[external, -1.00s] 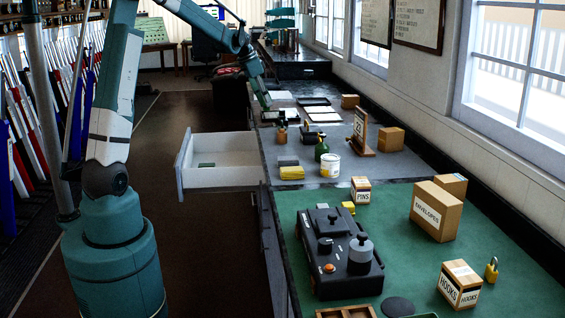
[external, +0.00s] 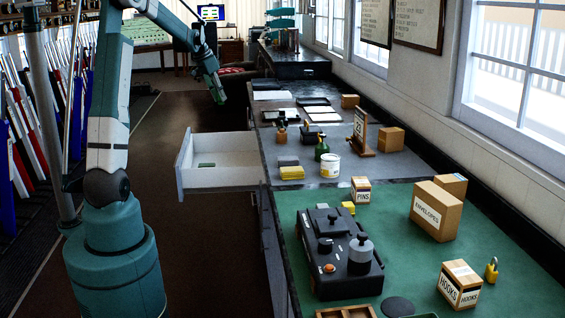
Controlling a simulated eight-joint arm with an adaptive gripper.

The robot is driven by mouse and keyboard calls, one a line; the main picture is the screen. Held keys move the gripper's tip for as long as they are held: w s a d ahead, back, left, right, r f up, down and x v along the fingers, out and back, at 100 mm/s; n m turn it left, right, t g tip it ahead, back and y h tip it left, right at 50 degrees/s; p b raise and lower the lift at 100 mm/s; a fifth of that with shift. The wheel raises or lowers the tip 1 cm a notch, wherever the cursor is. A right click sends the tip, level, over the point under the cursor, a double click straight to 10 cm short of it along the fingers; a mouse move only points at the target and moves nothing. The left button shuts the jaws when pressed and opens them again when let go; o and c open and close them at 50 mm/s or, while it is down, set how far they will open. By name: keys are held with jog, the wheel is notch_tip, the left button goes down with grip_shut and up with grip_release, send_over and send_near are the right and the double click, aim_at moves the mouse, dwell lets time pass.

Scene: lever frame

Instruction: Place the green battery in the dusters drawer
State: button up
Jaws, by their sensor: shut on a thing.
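My gripper (external: 218,97) is small in the external view, high above the floor and beyond the open drawer. It is shut on a small green thing that looks like the green battery, though fingers and battery are hard to tell apart at this size. A white drawer (external: 180,172) stands pulled out from the left side of the grey counter. Its front shows no readable label from here, so I cannot tell its name. A small flat greenish thing (external: 206,164) lies on the drawer floor; most of that floor is bare.
The grey counter (external: 345,180) holds a green bottle (external: 321,149), a white tin (external: 330,167), yellow and dark blocks (external: 291,173) and a wooden sign stand (external: 361,132). The nearer green counter (external: 410,270) carries a black device (external: 340,262) and boxes. The air above the drawer is clear.

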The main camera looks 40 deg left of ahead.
notch_tip(320, 180, down, 23)
jog(key=shift+f, duration=0.15)
dwell(0.5)
jog(key=shift+f+b, duration=0.65)
jog(key=shift+f, duration=2.45)
jog(key=shift+f, duration=0.1)
jog(key=shift+f+b, duration=0.45)
jog(key=shift+f, duration=1.35)
jog(key=shift+f, duration=0.1)
